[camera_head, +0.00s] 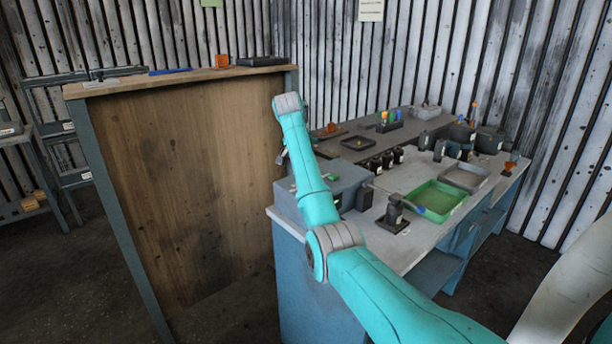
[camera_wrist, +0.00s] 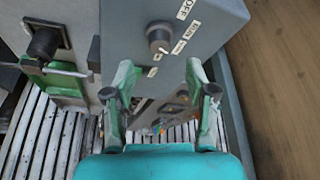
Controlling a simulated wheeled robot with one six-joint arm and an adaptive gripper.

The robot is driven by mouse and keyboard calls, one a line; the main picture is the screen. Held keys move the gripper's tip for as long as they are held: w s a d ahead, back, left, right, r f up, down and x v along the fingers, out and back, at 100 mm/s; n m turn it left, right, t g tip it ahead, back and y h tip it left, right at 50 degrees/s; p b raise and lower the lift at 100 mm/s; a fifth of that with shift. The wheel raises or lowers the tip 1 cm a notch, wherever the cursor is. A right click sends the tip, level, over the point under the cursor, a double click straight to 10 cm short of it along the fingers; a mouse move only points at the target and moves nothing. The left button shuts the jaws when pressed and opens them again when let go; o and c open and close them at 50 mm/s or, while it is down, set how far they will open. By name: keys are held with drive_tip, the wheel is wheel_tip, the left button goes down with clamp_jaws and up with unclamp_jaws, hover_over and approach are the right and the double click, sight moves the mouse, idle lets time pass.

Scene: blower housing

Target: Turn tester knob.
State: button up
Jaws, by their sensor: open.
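The tester is a grey box (camera_wrist: 190,20) at the top middle of the wrist view. Its round grey knob (camera_wrist: 158,38) has a pale mark and sits among small white labels; one reads "OFF". My gripper (camera_wrist: 160,72) is open, with a green finger on each side and nothing between them. The fingertips show just below the knob in the picture, one to each side; I cannot tell whether they touch the box. In the head view a grey box (camera_head: 343,172), apparently the tester, stands at the near left end of the bench, partly behind my arm. The knob is hidden there.
A tall wooden panel (camera_head: 190,180) stands left of the bench. Black cylinders (camera_head: 375,163), a small black fixture (camera_head: 394,212), a green tray (camera_head: 435,198) and a grey tray (camera_head: 465,177) are on the bench. A black fixture (camera_wrist: 45,42) is left of the tester in the wrist view.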

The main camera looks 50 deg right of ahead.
drive_tip(key=shift+v, duration=2.8)
